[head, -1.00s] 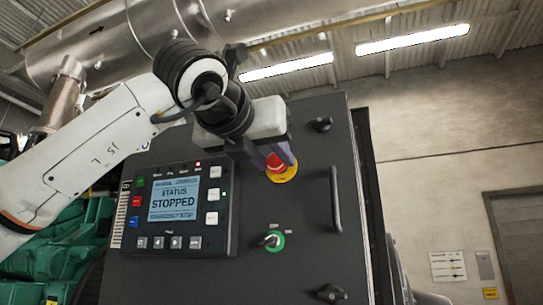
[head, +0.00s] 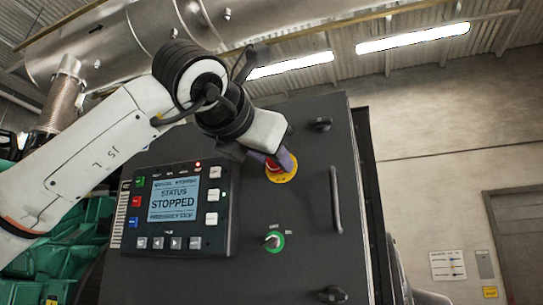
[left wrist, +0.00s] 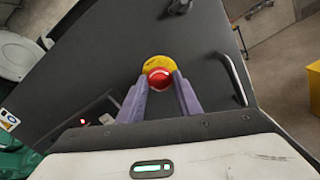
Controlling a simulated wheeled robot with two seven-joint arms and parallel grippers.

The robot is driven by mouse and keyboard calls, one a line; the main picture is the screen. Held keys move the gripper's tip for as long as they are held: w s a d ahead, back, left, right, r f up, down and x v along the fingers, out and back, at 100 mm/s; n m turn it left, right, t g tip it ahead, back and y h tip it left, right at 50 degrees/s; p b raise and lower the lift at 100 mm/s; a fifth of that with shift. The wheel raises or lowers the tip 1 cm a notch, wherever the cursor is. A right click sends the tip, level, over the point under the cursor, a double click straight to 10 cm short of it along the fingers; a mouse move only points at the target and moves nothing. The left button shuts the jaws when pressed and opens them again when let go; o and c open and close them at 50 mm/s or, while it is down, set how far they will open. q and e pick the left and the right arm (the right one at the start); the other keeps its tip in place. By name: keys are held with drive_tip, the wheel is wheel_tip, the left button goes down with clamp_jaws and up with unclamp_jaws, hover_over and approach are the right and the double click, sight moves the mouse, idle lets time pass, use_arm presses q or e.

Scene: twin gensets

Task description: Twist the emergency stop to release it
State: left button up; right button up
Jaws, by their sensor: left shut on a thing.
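The red emergency stop button (head: 273,166) sits on a yellow round plate (head: 284,175) on the dark cabinet door. It also shows in the left wrist view (left wrist: 159,77), between the two purple fingers. My left gripper (head: 279,163) is shut on the button, with one finger on each side of it. The fingers hide part of the button in the head view. The gripper body looks rolled relative to the door. The control panel screen (head: 173,200) reads "STATUS STOPPED", with "EMERGENCY STOP" below. My right gripper is not in view.
A key switch with a green ring (head: 274,241) is below the button. A door handle (head: 336,199) is to the right, with black latches (head: 320,124) above and below. Steel pipes run overhead.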

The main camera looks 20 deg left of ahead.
use_arm(q)
drive_tip(key=m, duration=0.2)
drive_tip(key=shift+s+r+m, duration=0.1)
drive_tip(key=shift+m, duration=0.2)
idle(0.5)
drive_tip(key=o, duration=1)
drive_tip(key=shift+o, duration=0.2)
